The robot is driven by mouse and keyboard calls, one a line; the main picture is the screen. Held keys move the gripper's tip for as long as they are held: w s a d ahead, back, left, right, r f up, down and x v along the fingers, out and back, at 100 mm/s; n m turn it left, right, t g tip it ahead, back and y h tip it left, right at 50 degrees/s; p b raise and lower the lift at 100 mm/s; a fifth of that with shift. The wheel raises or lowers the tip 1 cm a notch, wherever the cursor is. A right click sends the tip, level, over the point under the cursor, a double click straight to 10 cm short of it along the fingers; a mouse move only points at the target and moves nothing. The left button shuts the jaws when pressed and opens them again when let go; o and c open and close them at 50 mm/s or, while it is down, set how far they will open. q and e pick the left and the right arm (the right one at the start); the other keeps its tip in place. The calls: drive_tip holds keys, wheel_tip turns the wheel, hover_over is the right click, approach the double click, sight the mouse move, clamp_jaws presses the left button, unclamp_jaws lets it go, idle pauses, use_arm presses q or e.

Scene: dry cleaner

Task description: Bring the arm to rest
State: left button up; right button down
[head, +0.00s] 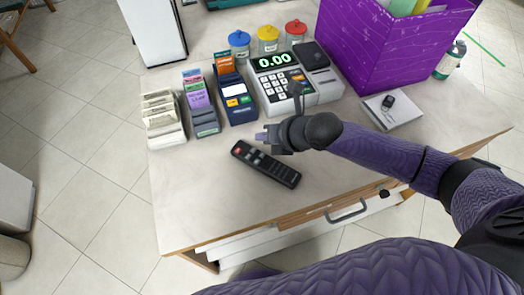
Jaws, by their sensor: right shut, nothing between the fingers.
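My right gripper (262,137) is above the counter (185,205), just beyond the far end of a black remote control (266,165). Its fingers are shut with nothing between them, and they point left. My purple right arm comes in from the lower right and passes over the counter's right part. The remote lies flat and slanted on the counter, apart from the fingers as far as I can tell. My left gripper is not in the picture.
A cash register (275,92) showing 0.00 stands behind the gripper. Card and paper holders (163,118) are to its left, with three lidded jars (268,40) behind. A purple box (385,50) and a white box with a key fob (392,112) are right. The counter's front left is clear.

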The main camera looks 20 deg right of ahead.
drive_tip(key=s+a+m+g, duration=0.1)
drive_tip(key=s+a+m, duration=0.5)
drive_tip(key=s+m, duration=0.55)
drive_tip(key=s+d+f+m+g+h, duration=0.25)
drive_tip(key=s+d+m+h, duration=0.55)
drive_tip(key=m, duration=1.4)
drive_tip(key=s+d+f+n+g+y, duration=0.1)
drive_tip(key=s+f, duration=0.2)
drive_tip(key=f, duration=0.6)
drive_tip(key=s+f+g+y, duration=0.1)
drive_tip(key=s+f, duration=0.1)
drive_tip(key=f, duration=0.7)
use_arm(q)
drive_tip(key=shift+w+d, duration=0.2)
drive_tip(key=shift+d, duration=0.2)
use_arm(e)
drive_tip(key=s+d+f+g, duration=0.1)
drive_tip(key=s+d+f, duration=0.2)
drive_tip(key=s+f, duration=0.6)
drive_tip(key=s, duration=0.4)
drive_tip(key=shift+d, duration=0.2)
